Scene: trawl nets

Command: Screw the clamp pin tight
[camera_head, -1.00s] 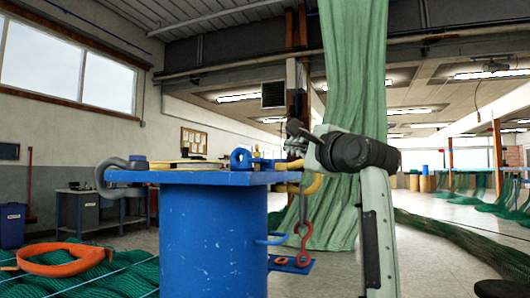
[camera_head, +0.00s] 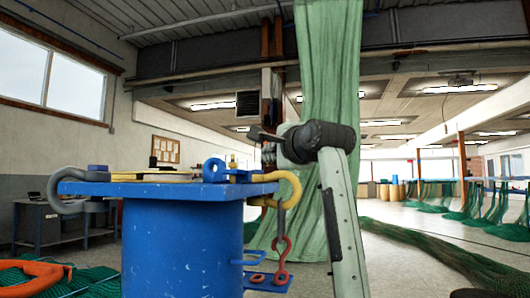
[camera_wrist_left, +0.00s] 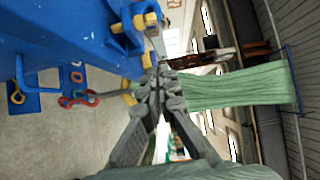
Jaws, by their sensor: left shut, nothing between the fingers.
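A blue clamp (camera_head: 213,170) stands on the right part of a blue stand's plate (camera_head: 150,188). A yellow piece, seemingly its pin, shows beside it (camera_head: 232,164); in the left wrist view a yellow pin with a cross-bar (camera_wrist_left: 147,20) runs through the blue clamp (camera_wrist_left: 122,28). My left gripper (camera_head: 264,145) is above and right of the clamp, apart from the pin. In the left wrist view its fingers (camera_wrist_left: 158,82) are shut and empty, pointing towards the clamp side. How far the pin is screwed in cannot be told. My right gripper is not in view.
A yellow shackle (camera_head: 292,188) hangs at the plate's right edge, with a red link (camera_head: 281,247) below it. A grey shackle (camera_head: 68,206) is at the left edge. Green netting (camera_head: 328,75) hangs behind my arm. An orange ring (camera_head: 38,272) lies at lower left.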

